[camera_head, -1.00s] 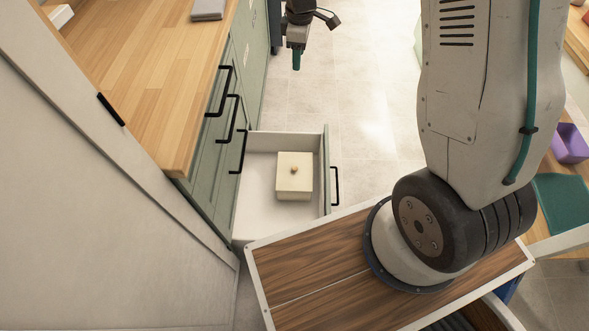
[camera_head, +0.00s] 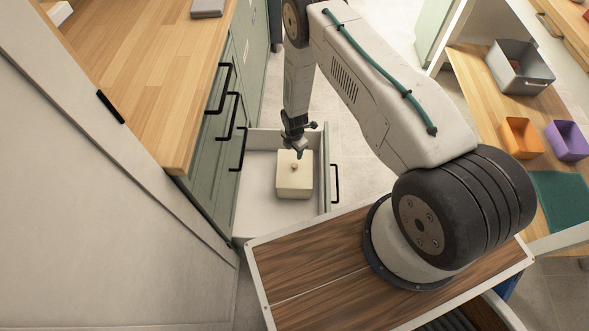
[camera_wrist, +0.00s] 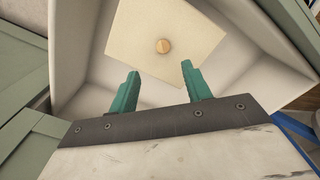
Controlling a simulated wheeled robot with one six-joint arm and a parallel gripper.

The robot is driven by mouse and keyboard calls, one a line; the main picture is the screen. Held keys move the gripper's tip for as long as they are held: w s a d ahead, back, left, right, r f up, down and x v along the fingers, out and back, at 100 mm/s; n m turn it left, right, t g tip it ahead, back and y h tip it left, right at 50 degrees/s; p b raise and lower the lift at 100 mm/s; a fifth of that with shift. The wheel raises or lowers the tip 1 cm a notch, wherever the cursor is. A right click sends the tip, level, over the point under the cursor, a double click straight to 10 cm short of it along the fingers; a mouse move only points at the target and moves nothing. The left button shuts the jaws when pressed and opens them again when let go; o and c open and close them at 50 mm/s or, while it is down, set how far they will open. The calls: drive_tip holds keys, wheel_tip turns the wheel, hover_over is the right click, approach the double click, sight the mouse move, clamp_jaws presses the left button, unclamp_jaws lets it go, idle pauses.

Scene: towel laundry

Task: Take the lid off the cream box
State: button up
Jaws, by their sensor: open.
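The cream box (camera_head: 293,183) stands in the open drawer (camera_head: 255,200), with its lid on. The lid (camera_wrist: 150,30) is a flat cream square with a small round wooden knob (camera_wrist: 163,46) at its middle. The knob also shows in the head view (camera_head: 294,167). My gripper (camera_head: 299,153) is over the far side of the box, pointing down. In the wrist view its two teal fingers (camera_wrist: 158,75) are apart with nothing between them. The knob lies beyond the fingertips, roughly between their lines. The exact height of the fingers above the lid is hard to tell.
The drawer walls surround the box closely, with bare drawer floor to its left. A wooden counter (camera_head: 150,75) is at left above green cabinets (camera_head: 215,150). At right a shelf holds a grey bin (camera_head: 520,72), an orange bin (camera_head: 521,138) and a purple bin (camera_head: 567,141).

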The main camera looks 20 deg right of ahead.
sight(295, 165)
drive_tip(key=f, duration=1)
drive_tip(key=shift+s+f, duration=0.15)
drive_tip(key=shift+s, duration=0.1)
clamp_jaws()
